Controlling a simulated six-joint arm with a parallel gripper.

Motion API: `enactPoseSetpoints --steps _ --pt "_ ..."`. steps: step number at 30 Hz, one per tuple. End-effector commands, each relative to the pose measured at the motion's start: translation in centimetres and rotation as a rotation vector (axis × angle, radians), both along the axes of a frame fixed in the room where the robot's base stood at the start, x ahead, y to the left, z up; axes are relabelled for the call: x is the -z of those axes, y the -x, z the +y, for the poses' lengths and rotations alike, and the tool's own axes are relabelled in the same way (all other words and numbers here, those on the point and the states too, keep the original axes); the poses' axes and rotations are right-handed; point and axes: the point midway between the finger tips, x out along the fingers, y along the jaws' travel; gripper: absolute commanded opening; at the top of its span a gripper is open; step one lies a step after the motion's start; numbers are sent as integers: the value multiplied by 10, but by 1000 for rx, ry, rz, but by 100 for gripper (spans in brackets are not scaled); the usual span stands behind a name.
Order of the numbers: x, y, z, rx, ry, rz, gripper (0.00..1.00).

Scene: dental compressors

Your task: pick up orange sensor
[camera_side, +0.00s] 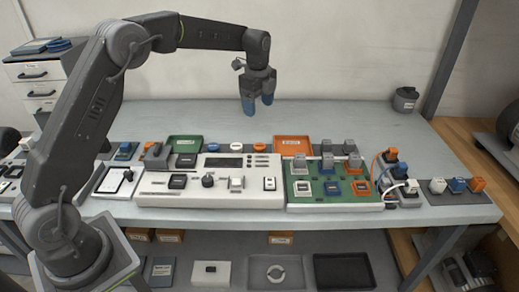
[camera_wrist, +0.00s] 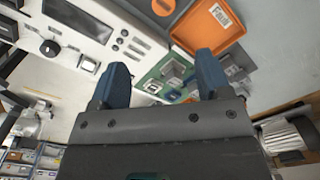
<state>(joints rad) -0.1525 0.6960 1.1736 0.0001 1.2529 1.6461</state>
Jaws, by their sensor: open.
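My gripper (camera_side: 258,103) is open and empty, high above the back of the table with its blue fingertips pointing down. It also shows in the wrist view (camera_wrist: 161,78) with a gap between the fingers. Several small orange parts are in the side view. An orange-topped block (camera_side: 478,184) sits at the right end of a dark strip, beside a blue one and a grey one. Another orange-topped part (camera_side: 390,155) stands right of the green board. A flat orange round part (camera_side: 262,147) lies behind the white console. I cannot tell which is the sensor. My gripper touches none of them.
A white console (camera_side: 153,187) and a green board (camera_side: 330,197) with raised blocks fill the table's front. A green tray (camera_side: 185,141) and an orange tray (camera_side: 293,142) lie behind. A dark cup (camera_side: 405,99) stands at the back right. The table's back is mostly clear.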

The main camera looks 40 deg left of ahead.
Motion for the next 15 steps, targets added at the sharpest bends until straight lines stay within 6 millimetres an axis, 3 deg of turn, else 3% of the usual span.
enactPoseSetpoints --steps 8,15 --pt "33 -9 5 68 4 24 71" --pt "80 -9 5 66 4 23 71"
